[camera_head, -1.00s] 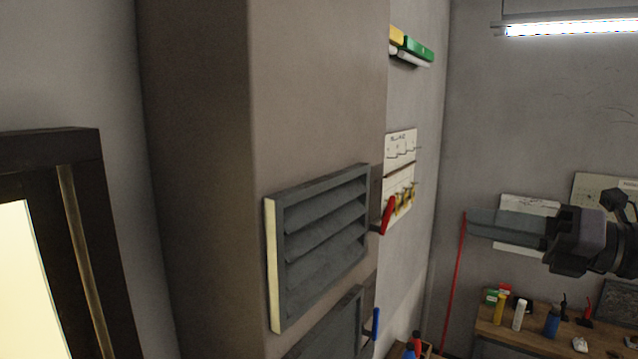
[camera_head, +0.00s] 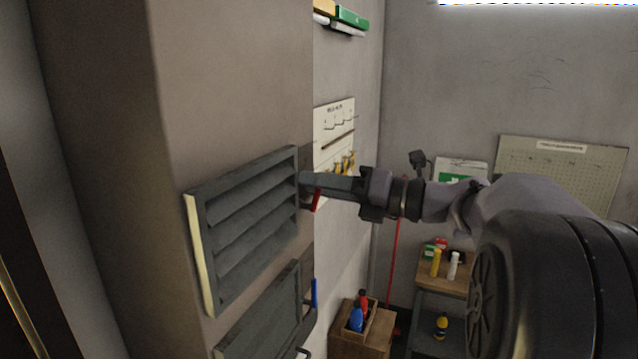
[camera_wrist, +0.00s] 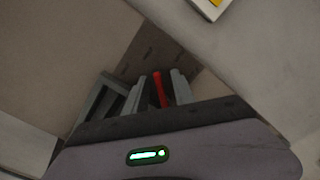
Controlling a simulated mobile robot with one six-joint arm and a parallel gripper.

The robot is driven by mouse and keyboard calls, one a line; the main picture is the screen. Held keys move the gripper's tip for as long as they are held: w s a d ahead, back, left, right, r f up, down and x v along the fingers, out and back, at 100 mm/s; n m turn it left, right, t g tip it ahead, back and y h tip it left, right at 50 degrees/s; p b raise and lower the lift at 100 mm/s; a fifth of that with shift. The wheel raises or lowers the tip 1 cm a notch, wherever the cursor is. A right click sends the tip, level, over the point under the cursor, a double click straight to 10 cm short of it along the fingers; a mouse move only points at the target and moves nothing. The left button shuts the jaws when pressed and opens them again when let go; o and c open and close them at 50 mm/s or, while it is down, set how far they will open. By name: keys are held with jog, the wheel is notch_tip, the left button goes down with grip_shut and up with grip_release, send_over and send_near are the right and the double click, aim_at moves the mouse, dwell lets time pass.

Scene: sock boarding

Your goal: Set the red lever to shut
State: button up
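The red lever (camera_head: 316,201) is at the right side of the upper grey louvre vent (camera_head: 248,228), whose slats stand tilted with dark gaps between them. My gripper (camera_head: 308,184) is at the lever and hides its upper part in the head view. In the wrist view the red lever (camera_wrist: 159,90) shows between the two grey fingers (camera_wrist: 157,94), with a gap beside it. The gripper looks open around it; contact cannot be told. The vent's edge (camera_wrist: 97,103) shows at left in the wrist view.
A lower vent (camera_head: 265,318) with a blue lever (camera_head: 314,292) is just below. A tool board (camera_head: 334,125) hangs on the wall behind. A wooden crate (camera_head: 372,328) with bottles and a shelf cart (camera_head: 440,287) stand beyond. Free air lies right of the column.

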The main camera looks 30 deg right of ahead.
jog(key=shift+d, duration=0.1)
grip_shut()
jog(key=n+b, duration=0.1)
jog(key=n, duration=0.1)
jog(key=s+a+n+b, duration=0.1)
jog(key=n+b, duration=0.1)
jog(key=shift+a, duration=0.1)
jog(key=shift+s+a+r+n+b, duration=0.1)
jog(key=shift+r+n+b, duration=0.1)
jog(key=shift+n+b, duration=0.4)
jog(key=shift+r+p, duration=0.25)
jog(key=shift+p, duration=0.05)
jog(key=shift+o, duration=0.2)
grip_release()
